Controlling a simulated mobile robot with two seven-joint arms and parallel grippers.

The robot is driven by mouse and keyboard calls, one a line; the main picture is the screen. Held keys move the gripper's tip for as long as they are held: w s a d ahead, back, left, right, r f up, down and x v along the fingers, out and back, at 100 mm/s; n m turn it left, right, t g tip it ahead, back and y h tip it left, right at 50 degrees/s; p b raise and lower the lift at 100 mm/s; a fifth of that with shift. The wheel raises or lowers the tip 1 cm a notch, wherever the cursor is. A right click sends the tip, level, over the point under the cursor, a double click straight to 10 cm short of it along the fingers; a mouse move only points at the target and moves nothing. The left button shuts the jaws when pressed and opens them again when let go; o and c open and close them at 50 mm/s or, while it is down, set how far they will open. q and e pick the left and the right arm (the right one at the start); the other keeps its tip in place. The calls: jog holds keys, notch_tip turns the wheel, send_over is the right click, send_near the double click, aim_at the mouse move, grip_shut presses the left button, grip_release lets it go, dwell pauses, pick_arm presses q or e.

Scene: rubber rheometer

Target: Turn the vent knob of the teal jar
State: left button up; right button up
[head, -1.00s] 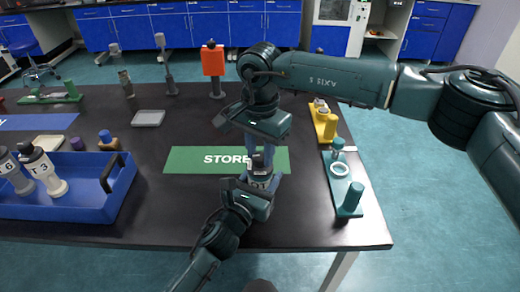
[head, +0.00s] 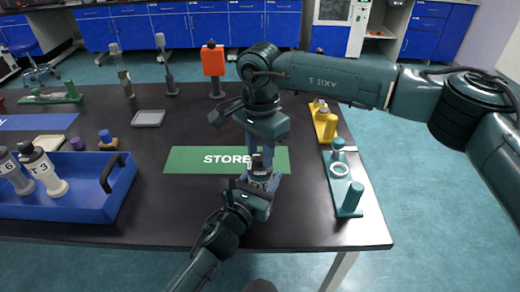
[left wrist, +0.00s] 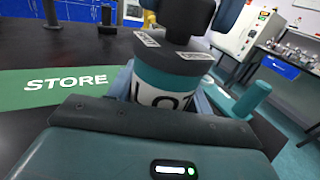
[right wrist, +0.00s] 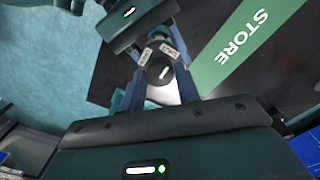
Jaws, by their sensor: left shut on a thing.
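The teal jar (left wrist: 165,85), with a white label, a teal band and a dark lid, stands upright between my left gripper's fingers. In the head view the jar (head: 261,171) is partly covered by the grippers. My left gripper (head: 262,183) is shut on the jar's body. The dark vent knob (right wrist: 163,72), with a white mark, sits on the lid near two small labels. My right gripper (right wrist: 164,88) points down from above, its fingers apart on either side of the knob. Gaps seem to show beside the knob. The right gripper (head: 258,148) is above the jar in the head view.
The green STORE mat (head: 190,160) lies just behind the jar. A blue tray (head: 75,210) with white bottles is at the left. A teal stand (head: 346,190) and a yellow stand (head: 326,125) line the table's right edge.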

aim_at(260, 156)
jog(key=o, duration=0.4)
jog(key=shift+r, duration=0.15)
notch_tip(260, 156, up, 12)
dwell(0.3)
pick_arm(q)
jog(key=o, duration=1.1)
jog(key=shift+s, duration=0.1)
